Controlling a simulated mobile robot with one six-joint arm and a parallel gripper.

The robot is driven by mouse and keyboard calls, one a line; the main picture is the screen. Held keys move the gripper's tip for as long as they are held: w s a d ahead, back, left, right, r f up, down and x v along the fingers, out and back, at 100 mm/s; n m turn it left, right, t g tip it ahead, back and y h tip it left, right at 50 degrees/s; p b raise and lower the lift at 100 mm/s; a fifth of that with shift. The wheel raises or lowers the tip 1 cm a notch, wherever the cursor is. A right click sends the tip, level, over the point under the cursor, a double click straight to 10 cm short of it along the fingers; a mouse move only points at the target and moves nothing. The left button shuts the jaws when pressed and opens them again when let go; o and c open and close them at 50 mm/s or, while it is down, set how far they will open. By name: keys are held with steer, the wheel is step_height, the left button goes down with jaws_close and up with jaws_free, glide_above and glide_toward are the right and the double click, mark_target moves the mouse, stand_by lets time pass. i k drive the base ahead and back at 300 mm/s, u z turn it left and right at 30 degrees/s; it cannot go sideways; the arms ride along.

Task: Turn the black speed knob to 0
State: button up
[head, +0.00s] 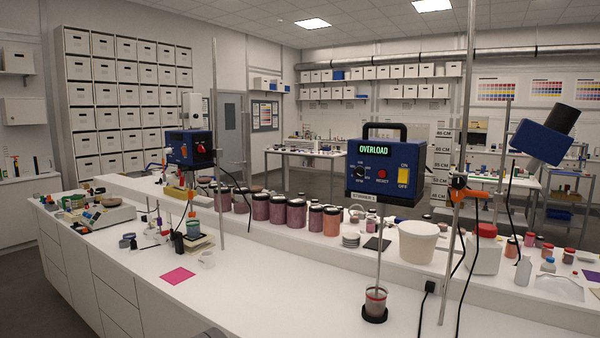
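The blue stirrer box (385,197) hangs on a metal stand right of centre, labelled "STIRRER 2". Its lit green display (375,149) reads "OVERLOAD". The small black knob (361,172) sits on the left of its front panel, with tiny markings around it. The knob's setting is too small to read. To its right are a red button (381,174) marked RESET and a yellow ON/OFF switch (404,176). A shaft runs down from the box into a small cup (376,301) on the bench. My gripper is not in view.
The stand's vertical rod (459,170), orange clamp (460,188) and black cables are right of the box. The white bench (270,300) is clear at front left of the cup.

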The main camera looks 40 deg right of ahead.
mark_target(359, 171)
steer(key=z, duration=0.25)
steer(key=i, duration=0.6)
steer(key=z, duration=0.45)
steer(key=k, duration=0.7)
steer(key=z, duration=0.25)
steer(key=i, duration=0.7)
steer(key=u, duration=0.05)
